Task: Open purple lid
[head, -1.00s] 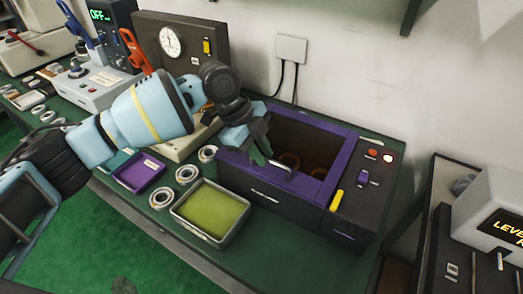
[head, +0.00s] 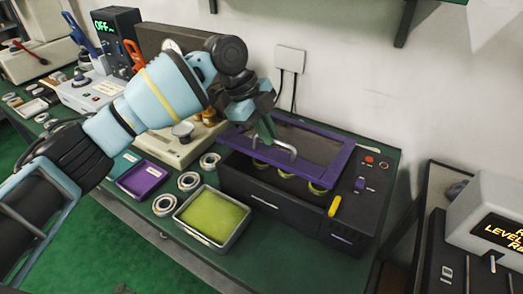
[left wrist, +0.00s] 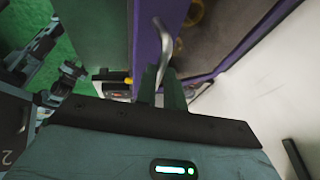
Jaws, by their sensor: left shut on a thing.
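The purple lid (head: 341,164) is a purple frame with a dark window on the black box (head: 270,198). It is tilted up, with its front edge raised clear of the box. My left gripper (head: 268,136) is shut on the lid's curved metal handle (head: 288,151). In the left wrist view my left gripper's green fingers (left wrist: 163,90) close around the handle (left wrist: 163,48), and the purple frame (left wrist: 255,40) runs beside it. Several rings (head: 315,187) show inside the box below the lid's edge. My right gripper is out of view.
A tray of yellow-green material (head: 213,217) stands in front of the box. Bearing rings (head: 164,205) and a purple tray (head: 142,178) lie to the left. A wall with an outlet (head: 290,59) is behind, and a display unit (head: 490,212) stands at right.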

